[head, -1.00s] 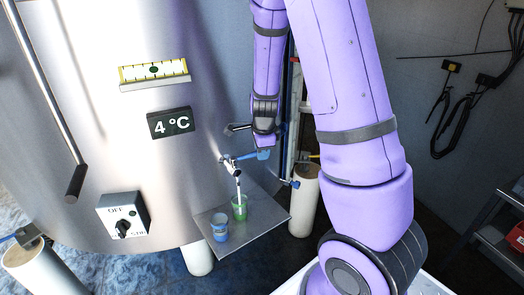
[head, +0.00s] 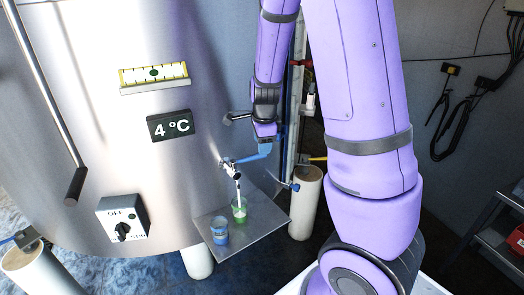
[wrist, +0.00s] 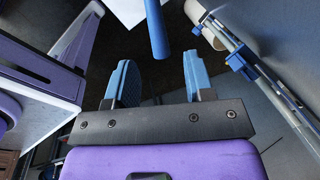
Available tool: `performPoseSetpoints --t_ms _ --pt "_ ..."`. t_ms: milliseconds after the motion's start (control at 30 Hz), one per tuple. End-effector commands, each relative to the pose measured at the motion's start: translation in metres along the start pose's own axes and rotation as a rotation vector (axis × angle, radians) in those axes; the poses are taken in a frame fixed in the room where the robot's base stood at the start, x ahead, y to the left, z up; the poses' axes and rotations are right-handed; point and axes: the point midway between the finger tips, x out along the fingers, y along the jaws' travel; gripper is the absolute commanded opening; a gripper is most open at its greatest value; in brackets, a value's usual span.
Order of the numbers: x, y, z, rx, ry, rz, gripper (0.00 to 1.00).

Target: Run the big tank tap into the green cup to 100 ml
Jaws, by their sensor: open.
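The big tank tap (head: 231,169) sticks out of the steel tank, with its blue lever (head: 256,152) pointing right. A white stream runs from its spout into the green cup (head: 239,212). The cup stands upright under the spout on the metal shelf (head: 258,226), with white liquid in it; I cannot read the level. My gripper (head: 263,140) is just above the lever. In the wrist view, my gripper (wrist: 158,80) is open with nothing between its blue fingers. The blue lever (wrist: 157,32) lies beyond the fingertips, apart from them.
A blue cup (head: 219,231) stands left of the green cup on the shelf. The tank (head: 110,130) carries a level, a 4 °C display (head: 170,125) and a switch box (head: 123,220). A pipe and a white post (head: 306,205) stand right of the shelf.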

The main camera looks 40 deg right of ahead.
Motion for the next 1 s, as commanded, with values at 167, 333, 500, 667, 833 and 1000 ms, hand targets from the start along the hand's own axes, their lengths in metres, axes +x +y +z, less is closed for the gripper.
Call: performPoseSetpoints --t_ms 167,333,500,667,833,1000 --pt "-0.031 0.0 0.001 -0.003 -0.002 -0.003 0.48" --pt "-0.05 0.0 0.001 -0.002 -0.002 -0.001 0.48" --pt "-0.058 0.0 0.0 0.0 0.0 -0.001 0.48" --pt "-0.059 0.0 0.0 0.0 0.0 0.001 0.48" --pt "-0.059 0.0 0.0 0.0 0.0 0.001 0.48" --pt "-0.059 0.0 0.0 0.0 0.0 0.001 0.48"
